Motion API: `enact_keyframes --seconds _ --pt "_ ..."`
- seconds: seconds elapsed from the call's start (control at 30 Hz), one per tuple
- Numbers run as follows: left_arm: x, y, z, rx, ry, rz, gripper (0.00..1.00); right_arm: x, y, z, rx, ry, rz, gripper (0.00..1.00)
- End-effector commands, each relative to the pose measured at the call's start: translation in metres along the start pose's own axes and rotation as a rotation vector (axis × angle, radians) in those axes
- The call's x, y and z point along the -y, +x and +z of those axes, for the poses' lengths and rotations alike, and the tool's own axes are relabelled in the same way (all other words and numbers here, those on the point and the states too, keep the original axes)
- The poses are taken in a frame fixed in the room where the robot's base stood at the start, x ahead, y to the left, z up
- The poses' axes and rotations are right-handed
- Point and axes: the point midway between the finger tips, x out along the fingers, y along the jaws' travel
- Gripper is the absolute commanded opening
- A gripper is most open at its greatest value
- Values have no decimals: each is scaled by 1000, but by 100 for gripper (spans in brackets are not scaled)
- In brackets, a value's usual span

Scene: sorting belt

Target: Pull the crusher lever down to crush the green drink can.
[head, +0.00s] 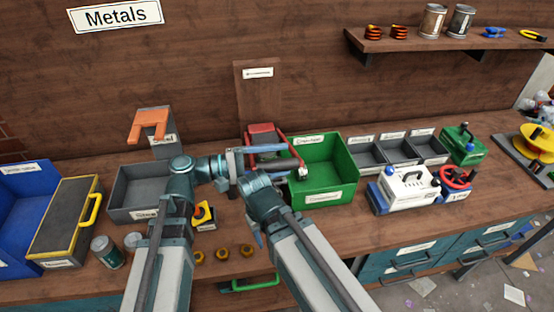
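The red crusher (262,133) stands at the back middle of the bench, in front of an upright wooden panel (257,105). I cannot make out contact with the lever. A dull green can (106,251) stands at front left.
A green bin (343,172) stands right of the crusher, and a grey bin (127,203) left of it. A yellow-edged box (62,222) and a blue bin (27,232) are far left. A white-and-blue device (407,190) stands at right. Small brass pieces (223,254) lie at the front edge.

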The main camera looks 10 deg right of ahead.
Motion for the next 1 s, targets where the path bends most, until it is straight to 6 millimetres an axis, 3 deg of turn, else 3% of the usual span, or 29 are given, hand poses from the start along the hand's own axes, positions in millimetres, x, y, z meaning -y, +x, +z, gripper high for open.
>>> enact_keyframes --seconds 0.37,0.8,1.0 --pt "-1 -10 0 -2 0 2 67 0 0 0 0 0 0 50" --pt "-1 -100 -2 -5 0 3 67 0 0 0 0 0 0 50" --pt "0 -127 -1 -2 0 2 67 0 0 0 0 0 0 50"
